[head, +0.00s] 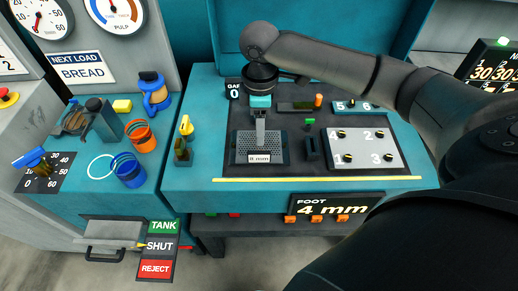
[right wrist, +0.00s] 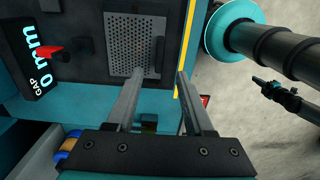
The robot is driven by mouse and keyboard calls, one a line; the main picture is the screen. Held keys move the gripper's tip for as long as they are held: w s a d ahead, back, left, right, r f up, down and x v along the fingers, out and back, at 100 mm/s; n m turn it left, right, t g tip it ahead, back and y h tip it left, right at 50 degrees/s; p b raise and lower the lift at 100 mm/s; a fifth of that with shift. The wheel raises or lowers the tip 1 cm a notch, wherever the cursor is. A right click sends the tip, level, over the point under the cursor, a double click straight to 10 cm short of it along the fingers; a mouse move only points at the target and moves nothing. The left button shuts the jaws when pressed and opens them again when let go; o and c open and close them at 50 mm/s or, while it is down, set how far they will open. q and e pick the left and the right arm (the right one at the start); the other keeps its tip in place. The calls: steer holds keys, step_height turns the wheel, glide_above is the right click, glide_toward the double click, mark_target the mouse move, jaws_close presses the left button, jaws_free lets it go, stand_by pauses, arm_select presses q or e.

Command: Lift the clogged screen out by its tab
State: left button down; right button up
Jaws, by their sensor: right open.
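The screen, a grey perforated plate, lies in the dark panel of the teal machine in the head view (head: 243,148). A small pale label with print (head: 259,158) is at its near edge, where the tab seems to be. The plate also shows in the right wrist view (right wrist: 128,35). My right gripper (head: 260,144) points down over the plate and hides part of it. In the right wrist view its fingers (right wrist: 169,58) are apart with nothing between them. One finger overlaps the plate there; the other lies nearer the yellow line. I cannot tell whether they touch anything.
A yellow line (head: 317,179) runs along the front.

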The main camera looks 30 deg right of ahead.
mark_target(259, 152)
step_height(259, 152, down, 11)
steer(key=shift+r+b, duration=0.2)
steer(key=shift+b, duration=0.7)
steer(key=shift+w, duration=0.1)
steer(key=shift+c, duration=0.3)
jaws_close()
steer(key=shift+r, duration=0.1)
stand_by(0.4)
